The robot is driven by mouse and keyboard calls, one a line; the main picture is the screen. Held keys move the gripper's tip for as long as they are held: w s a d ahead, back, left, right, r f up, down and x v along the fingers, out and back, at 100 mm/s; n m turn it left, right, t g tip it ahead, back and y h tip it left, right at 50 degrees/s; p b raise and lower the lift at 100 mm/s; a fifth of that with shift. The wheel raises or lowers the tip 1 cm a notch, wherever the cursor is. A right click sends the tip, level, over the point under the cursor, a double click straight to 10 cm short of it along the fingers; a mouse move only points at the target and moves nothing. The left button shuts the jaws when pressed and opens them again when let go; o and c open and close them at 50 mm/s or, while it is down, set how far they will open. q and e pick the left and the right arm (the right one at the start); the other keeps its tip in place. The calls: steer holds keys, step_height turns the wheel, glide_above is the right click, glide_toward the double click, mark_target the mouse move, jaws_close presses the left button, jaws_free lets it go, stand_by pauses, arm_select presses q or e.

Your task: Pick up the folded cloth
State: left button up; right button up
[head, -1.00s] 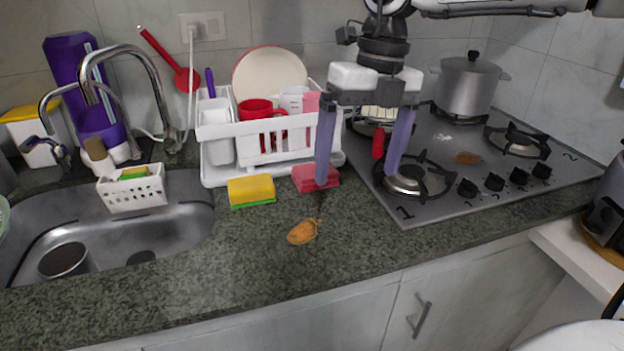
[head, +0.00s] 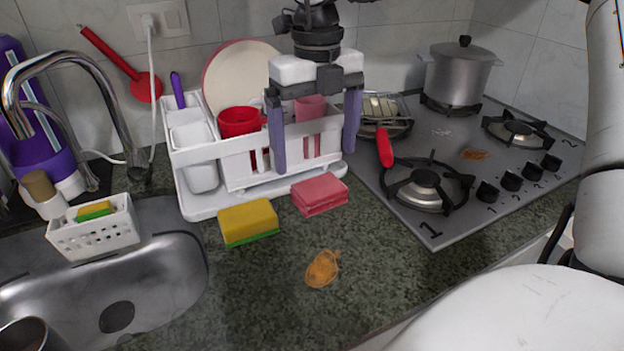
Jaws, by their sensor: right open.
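The folded cloth (head: 320,194) is a small pink-red folded pad. It lies flat on the dark green stone counter, just in front of the white dish rack, and is fully visible. My right gripper (head: 315,160) is open and empty, pointing down. Its two purple-grey fingers show in front of the rack, with the tips a little above the cloth in the picture. The cloth lies across the span between the fingertips but is not between them. How high the tips are above the counter is hard to tell. My left gripper is not in view.
A yellow-green sponge (head: 249,222) lies left of the cloth. The dish rack (head: 240,178) stands behind, with cups and a plate. The gas stove (head: 444,222) is on the right, the sink (head: 165,290) on the left. An orange-brown stain (head: 322,269) marks the open counter in front.

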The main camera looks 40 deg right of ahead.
mark_target(319, 186)
steer(key=f, duration=0.7)
steer(key=shift+s+d, duration=0.1)
steer(key=shift+d, duration=0.15)
steer(key=c, duration=1.1)
step_height(319, 186, up, 10)
steer(key=shift+r, duration=0.1)
steer(key=shift+c, duration=0.2)
steer(key=o, duration=0.4)
steer(key=shift+c, duration=1.4)
